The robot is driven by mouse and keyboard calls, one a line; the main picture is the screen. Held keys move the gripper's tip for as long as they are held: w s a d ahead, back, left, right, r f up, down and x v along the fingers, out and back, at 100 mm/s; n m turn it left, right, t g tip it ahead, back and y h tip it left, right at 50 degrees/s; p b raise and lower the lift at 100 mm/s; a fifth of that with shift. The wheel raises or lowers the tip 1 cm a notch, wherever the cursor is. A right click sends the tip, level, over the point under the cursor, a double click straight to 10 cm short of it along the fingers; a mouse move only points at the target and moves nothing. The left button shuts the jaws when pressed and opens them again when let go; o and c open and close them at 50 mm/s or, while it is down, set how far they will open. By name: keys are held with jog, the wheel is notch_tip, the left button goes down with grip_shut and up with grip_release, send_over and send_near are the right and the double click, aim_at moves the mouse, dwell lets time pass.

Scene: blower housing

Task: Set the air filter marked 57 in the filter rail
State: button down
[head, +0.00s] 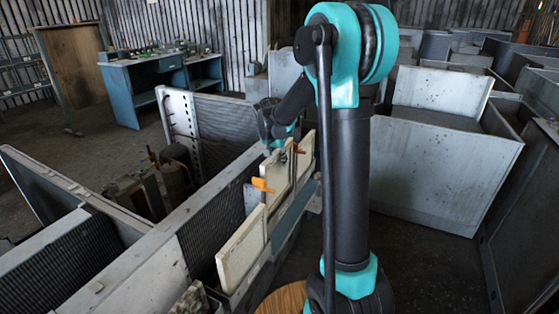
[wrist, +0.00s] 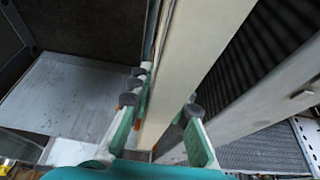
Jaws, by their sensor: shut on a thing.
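Several flat cream air filters stand on edge in a row along the long grey filter rail (head: 229,297) in the head view. The nearest cream filter (head: 241,248) stands at the front, a middle one (head: 277,182) behind it and another (head: 304,158) farther back. No number can be read on any of them. My gripper (head: 280,143) is at the top of the far filters, partly hidden by my arm. In the wrist view my gripper (wrist: 165,104) has its fingers on both sides of a long cream filter (wrist: 194,58) and is shut on it. Its lower end is hidden.
Orange tabs (head: 262,185) stick out by the filters. A grey housing with dark ribbed coils (head: 205,235) lies left of the rail. Large grey sheet-metal boxes (head: 435,165) fill the right. A blue workbench (head: 150,82) stands far back left. Some dark floor is bare at lower right.

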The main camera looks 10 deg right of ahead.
jog(key=shift+f, duration=0.15)
dwell(0.4)
jog(key=shift+f, duration=1.3)
